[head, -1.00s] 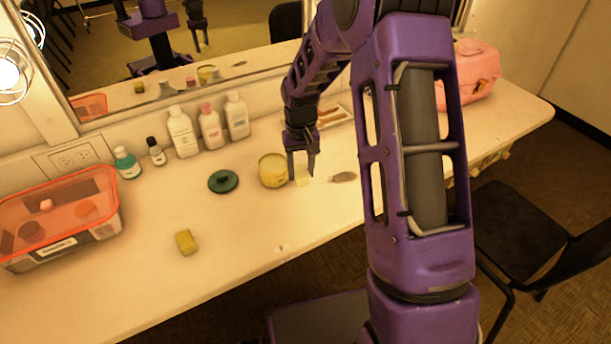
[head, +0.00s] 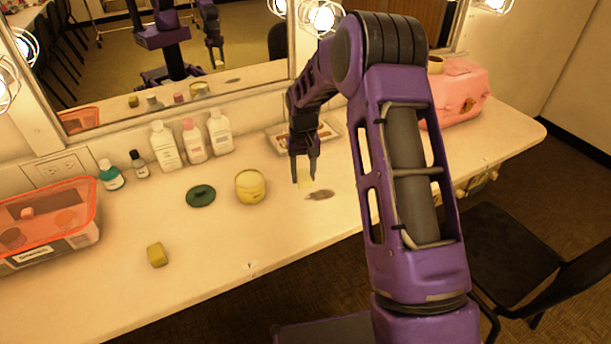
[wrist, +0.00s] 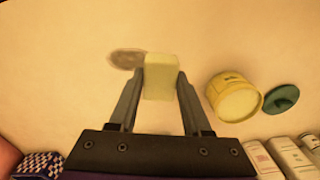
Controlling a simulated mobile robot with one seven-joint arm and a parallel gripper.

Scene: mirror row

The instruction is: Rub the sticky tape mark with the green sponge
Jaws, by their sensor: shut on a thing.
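My gripper (head: 304,180) is shut on a pale yellow-green block (head: 305,178) that looks like a sponge. In the wrist view the block (wrist: 160,76) sits between both fingers (wrist: 160,84). A grey-brown oval smudge (head: 320,195) lies on the counter close beside the block; in the wrist view the smudge (wrist: 126,59) shows just left of it, partly covered. I cannot tell whether the block touches the counter. A small pale mark (head: 249,266) lies near the counter's front edge. Which mark is the tape mark is unclear. Another olive-yellow block (head: 157,254) lies at the front left.
An open yellow jar (head: 251,188) and a dark green lid (head: 201,196) stand left of my gripper. Several bottles (head: 193,141) line the mirror wall. A shallow tray (head: 285,140) is behind, an orange-rimmed bin (head: 58,250) left, a pink case (head: 462,95) right.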

